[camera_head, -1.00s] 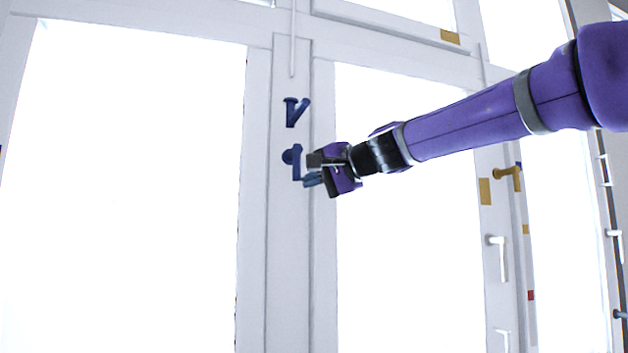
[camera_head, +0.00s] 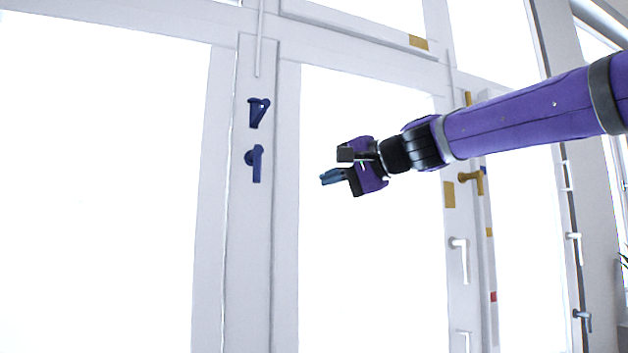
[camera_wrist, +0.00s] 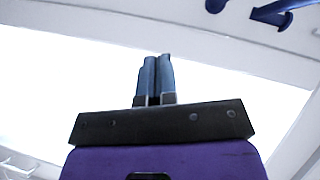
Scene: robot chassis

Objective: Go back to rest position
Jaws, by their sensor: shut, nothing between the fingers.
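My gripper (camera_head: 328,177) is at the end of my purple arm, in front of the bright window pane right of the central window post. In the wrist view its two blue fingers (camera_wrist: 154,78) lie side by side, shut with nothing between them. Two dark blue handles are on the central post: an upper handle (camera_head: 258,111) and a lower handle (camera_head: 255,162). My gripper is right of both and apart from them. The blue handles also show in part at the top right of the wrist view (camera_wrist: 272,12).
A white window frame (camera_head: 262,250) with large bright panes fills the view. Farther right are a brass handle (camera_head: 474,181), a white handle (camera_head: 461,258) and a small red mark (camera_head: 493,296) on the frame. The space around my gripper looks clear.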

